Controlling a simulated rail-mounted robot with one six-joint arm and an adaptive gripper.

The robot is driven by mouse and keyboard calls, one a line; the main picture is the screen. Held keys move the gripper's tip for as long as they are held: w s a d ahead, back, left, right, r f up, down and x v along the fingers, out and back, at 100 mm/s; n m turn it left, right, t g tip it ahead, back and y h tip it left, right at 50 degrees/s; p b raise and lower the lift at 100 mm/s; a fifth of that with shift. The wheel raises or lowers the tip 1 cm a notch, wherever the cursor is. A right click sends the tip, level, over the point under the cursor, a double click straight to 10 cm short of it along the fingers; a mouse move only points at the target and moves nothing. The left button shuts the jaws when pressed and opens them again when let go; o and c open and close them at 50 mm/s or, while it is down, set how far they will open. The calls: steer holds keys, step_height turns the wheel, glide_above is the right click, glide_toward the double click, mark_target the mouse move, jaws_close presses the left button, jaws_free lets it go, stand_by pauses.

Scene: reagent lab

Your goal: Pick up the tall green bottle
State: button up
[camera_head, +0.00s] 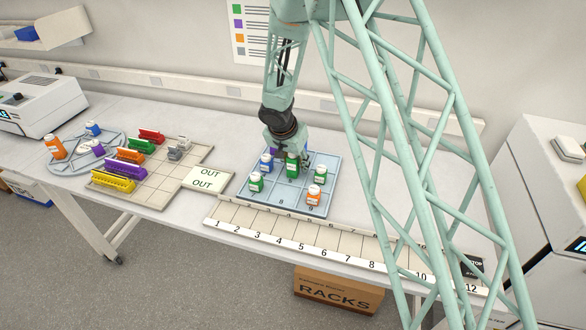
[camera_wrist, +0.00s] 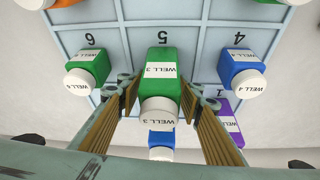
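The tall green bottle (camera_head: 292,167) with a white cap stands upright near the middle of the light blue gridded tray (camera_head: 285,204). In the wrist view the bottle (camera_wrist: 162,65) is on the cell marked 5. My gripper (camera_head: 291,150) is over the tray at this bottle, pointing down. In the wrist view my gripper (camera_wrist: 157,88) is open, with one ribbed finger on each side of the bottle. A gap shows between each finger and the bottle, so neither appears to touch it.
Close around it are a blue bottle (camera_wrist: 240,70), a green bottle (camera_wrist: 88,65), a purple bottle (camera_wrist: 228,122) and another blue bottle (camera_wrist: 161,140). An orange bottle (camera_head: 313,194) stands at the tray's front. A numbered strip (camera_head: 290,238) runs along the table front.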

steer(key=shift+c, duration=0.2)
steer(key=c, duration=0.7)
steer(key=shift+o, duration=0.2)
steer(key=shift+r, duration=0.1)
step_height(320, 180, up, 10)
stand_by(0.5)
steer(key=shift+c, duration=0.2)
stand_by(0.3)
